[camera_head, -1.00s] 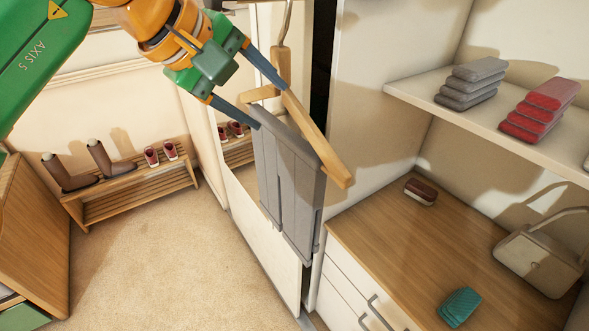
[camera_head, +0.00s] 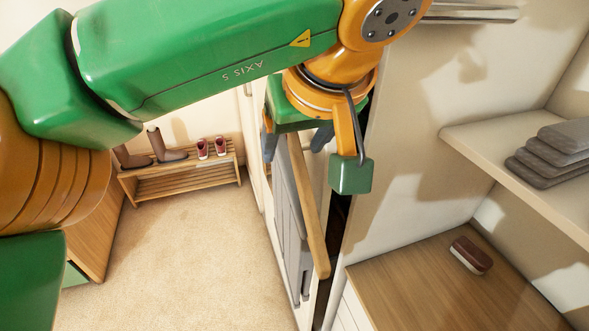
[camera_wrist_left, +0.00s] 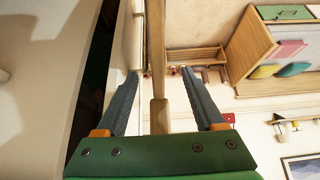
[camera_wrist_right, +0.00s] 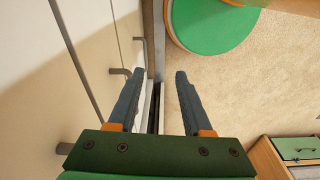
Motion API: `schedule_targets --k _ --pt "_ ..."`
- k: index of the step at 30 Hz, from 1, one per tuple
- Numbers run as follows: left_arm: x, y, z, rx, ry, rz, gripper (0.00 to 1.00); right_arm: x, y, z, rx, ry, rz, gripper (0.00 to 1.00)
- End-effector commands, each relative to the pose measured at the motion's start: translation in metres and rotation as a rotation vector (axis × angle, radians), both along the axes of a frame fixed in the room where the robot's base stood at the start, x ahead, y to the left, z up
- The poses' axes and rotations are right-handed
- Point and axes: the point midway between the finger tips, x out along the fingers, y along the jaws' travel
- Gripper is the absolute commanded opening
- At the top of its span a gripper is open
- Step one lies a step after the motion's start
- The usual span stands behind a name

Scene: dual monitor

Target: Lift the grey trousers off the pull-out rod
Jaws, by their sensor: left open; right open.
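In the left wrist view the hanger's wooden bar (camera_wrist_left: 157,70) runs between the open fingers, apart from both; the trousers cannot be made out there.
A wooden counter (camera_head: 405,295) with a brush (camera_head: 470,255) and a shelf (camera_head: 470,140) with folded grey clothes (camera_head: 550,155) stand at the right. A shoe rack (camera_head: 180,180) stands at the back left. The carpet (camera_head: 200,260) between is clear.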

Motion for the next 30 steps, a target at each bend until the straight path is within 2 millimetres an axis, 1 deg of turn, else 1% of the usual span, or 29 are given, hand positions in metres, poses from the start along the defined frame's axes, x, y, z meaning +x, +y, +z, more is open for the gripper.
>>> schedule_targets --k 1,3,6,9,13,14,15,17,18,20,21,30 --pt "0.000 0.001 -0.014 0.004 0.004 -0.003 0.70 -0.001 0.003 -0.004 0.005 0.002 -0.002 0.50" --pt "0.002 0.001 -0.027 0.002 0.004 -0.001 0.70 -0.002 0.006 -0.004 0.010 0.003 -0.002 0.50" --pt "0.010 0.003 -0.036 -0.003 0.002 -0.001 0.70 -0.002 0.008 -0.001 0.013 0.004 -0.003 0.50" --pt "0.012 0.004 -0.040 -0.003 0.001 -0.002 0.70 -0.002 0.008 -0.001 0.012 0.004 -0.002 0.50" --pt "0.012 0.003 -0.040 -0.003 0.000 -0.002 0.70 -0.002 0.006 -0.001 0.009 0.004 -0.001 0.50" --pt "0.012 0.003 -0.040 -0.003 0.000 -0.002 0.65 -0.002 0.005 -0.001 0.009 0.004 -0.001 0.50" --pt "0.012 0.003 -0.040 -0.003 0.000 -0.002 0.54 -0.002 0.005 -0.001 0.008 0.004 -0.001 0.50" --pt "0.012 0.003 -0.039 -0.004 0.000 -0.002 0.38 -0.002 0.004 -0.001 0.006 0.003 0.000 0.50" --pt "0.012 0.003 -0.039 -0.004 0.000 -0.002 0.27 -0.002 0.004 -0.001 0.006 0.003 0.000 0.50" --pt "0.012 0.003 -0.039 -0.004 0.000 -0.002 0.11 -0.002 0.004 -0.001 0.006 0.003 0.000 0.50" --pt "0.012 0.003 -0.039 -0.004 0.000 -0.002 0.00 -0.002 0.003 -0.001 0.006 0.003 0.000 0.50" --pt "0.012 0.003 -0.039 -0.004 0.000 -0.002 0.00 -0.001 0.002 -0.001 0.002 0.003 0.000 0.50"
